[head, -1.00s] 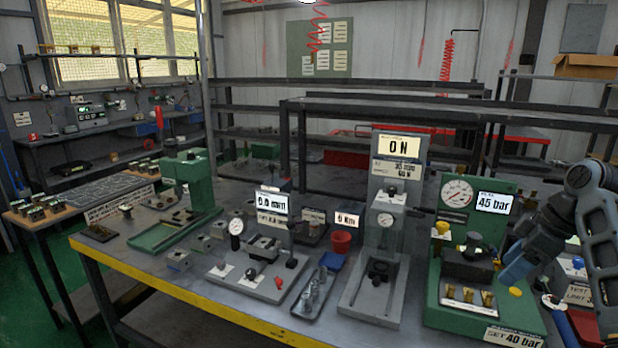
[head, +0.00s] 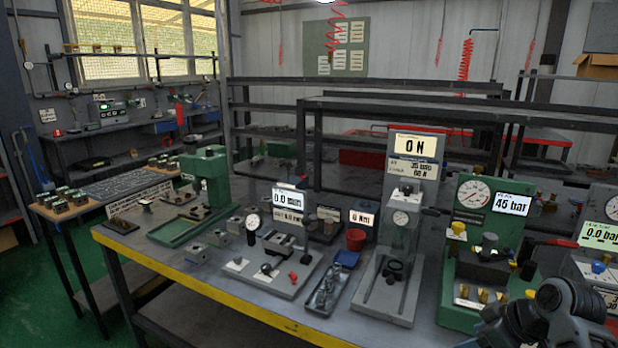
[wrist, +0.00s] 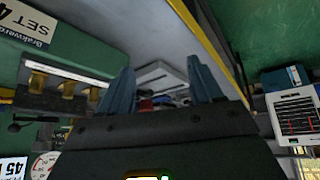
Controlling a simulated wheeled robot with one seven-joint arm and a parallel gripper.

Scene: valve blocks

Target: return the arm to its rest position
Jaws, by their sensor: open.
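My arm (head: 555,318) shows at the bottom right of the head view, low in front of the green pressure stand (head: 467,205). My gripper's fingertips cannot be made out there. In the wrist view my gripper (wrist: 162,84) has its two blue-grey fingers spread apart, with nothing held between them. In that view the green stand (wrist: 85,45) appears upside down at the left, with its brass parts (wrist: 65,84) and label (wrist: 25,22). Beyond the fingers lies the grey bench top and its yellow edge.
The bench's yellow front edge (head: 235,305) runs along the near side. A grey force stand (head: 397,235), a red cup (head: 355,239) and a grey fixture (head: 272,262) stand left of the green stand. A further gauge unit (head: 598,225) stands right. Green floor (head: 40,300) is open at left.

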